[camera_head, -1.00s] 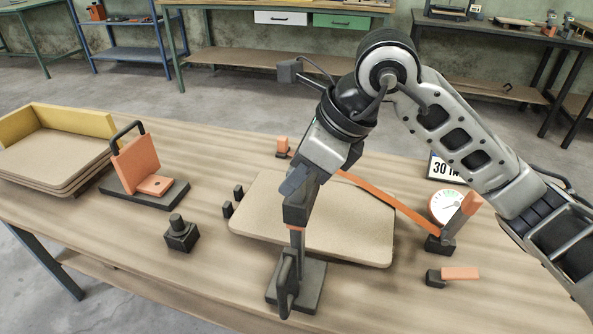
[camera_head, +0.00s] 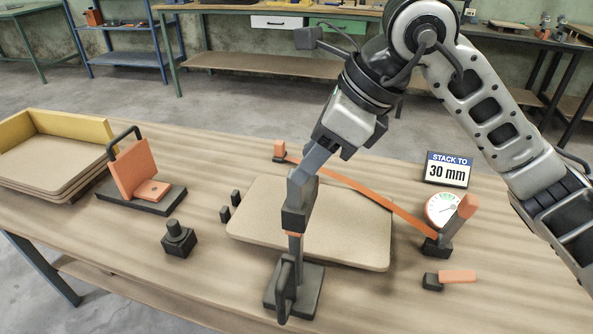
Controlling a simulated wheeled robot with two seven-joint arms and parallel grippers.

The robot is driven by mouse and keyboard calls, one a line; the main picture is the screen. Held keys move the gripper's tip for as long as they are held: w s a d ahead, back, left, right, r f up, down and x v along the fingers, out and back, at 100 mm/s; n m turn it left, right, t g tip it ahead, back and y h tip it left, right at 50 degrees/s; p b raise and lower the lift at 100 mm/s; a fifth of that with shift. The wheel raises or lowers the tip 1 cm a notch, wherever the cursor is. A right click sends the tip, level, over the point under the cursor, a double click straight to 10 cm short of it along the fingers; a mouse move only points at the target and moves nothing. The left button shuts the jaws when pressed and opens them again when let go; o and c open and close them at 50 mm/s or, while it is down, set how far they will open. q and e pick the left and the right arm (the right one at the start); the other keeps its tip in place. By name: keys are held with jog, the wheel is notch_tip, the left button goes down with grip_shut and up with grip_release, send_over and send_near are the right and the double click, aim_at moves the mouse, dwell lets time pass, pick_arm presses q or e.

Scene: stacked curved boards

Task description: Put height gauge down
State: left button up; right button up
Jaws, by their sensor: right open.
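The height gauge (camera_head: 294,222) stands upright on the table on its dark base, at the near edge of the tan curved board (camera_head: 350,228). A dark block sits on its column, above an orange band. My right gripper (camera_head: 318,157) is open just above the gauge's top and overlaps it in the picture. Whether a finger still touches the gauge cannot be told. My left gripper is not in view.
A "STACK TO 30 mm" sign (camera_head: 447,170) and a dial gauge (camera_head: 443,208) stand at the right. An orange strip (camera_head: 365,190) crosses behind the board. An orange angled stand (camera_head: 136,171), a black knob block (camera_head: 179,238) and a yellow-walled stack of boards (camera_head: 50,160) are at left.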

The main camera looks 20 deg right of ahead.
jog(key=v, duration=0.6)
jog(key=shift+d+r, duration=0.15)
jog(key=shift+r, duration=0.15)
jog(key=shift+s, duration=0.1)
